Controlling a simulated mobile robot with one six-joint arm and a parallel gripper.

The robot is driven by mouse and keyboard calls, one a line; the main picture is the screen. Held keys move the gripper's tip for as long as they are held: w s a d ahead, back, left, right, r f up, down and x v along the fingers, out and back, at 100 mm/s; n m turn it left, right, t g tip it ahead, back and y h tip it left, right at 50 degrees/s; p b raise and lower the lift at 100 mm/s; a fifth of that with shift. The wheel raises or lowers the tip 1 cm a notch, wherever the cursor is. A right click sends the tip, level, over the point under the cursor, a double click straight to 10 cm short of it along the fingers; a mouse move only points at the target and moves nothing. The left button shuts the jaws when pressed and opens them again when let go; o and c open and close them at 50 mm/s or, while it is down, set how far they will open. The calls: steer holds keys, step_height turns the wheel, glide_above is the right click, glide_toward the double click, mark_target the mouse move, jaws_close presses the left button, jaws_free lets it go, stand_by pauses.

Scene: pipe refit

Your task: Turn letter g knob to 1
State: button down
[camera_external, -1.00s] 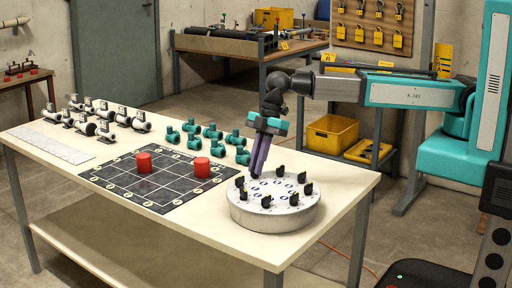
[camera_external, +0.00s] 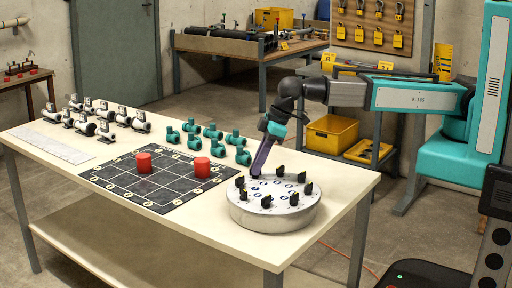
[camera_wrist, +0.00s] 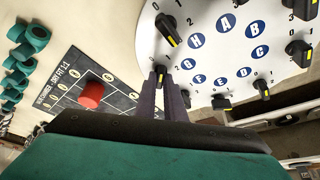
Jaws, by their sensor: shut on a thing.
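The round grey-and-white dial base (camera_external: 275,212) stands on the table's near right end, with several black knobs around blue lettered discs. In the wrist view, the G disc (camera_wrist: 188,63) faces the black knob (camera_wrist: 160,71) at my fingertips. My gripper (camera_external: 256,175) points down at the far left rim of the base, and its purple fingers (camera_wrist: 159,75) are shut on this G knob. The fingers hide most of the knob and its number marks, so I cannot read its setting.
Neighbouring knobs stand close by: one near H (camera_wrist: 167,29) and another near F (camera_wrist: 186,98). A black grid mat (camera_external: 150,180) with two red cylinders lies left of the base. Teal pipe fittings (camera_external: 212,131) stand behind it.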

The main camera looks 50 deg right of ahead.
steer(key=shift+a+m+t+h, duration=0.15)
steer(key=shift+m+t+h, duration=0.2)
steer(key=shift+m, duration=0.85)
steer(key=c, duration=1.8)
jaws_free()
steer(key=shift+c, duration=0.2)
steer(key=shift+s+r, duration=0.1)
steer(key=b+v, duration=0.2)
steer(key=v, duration=1.1)
steer(key=shift+r, duration=0.4)
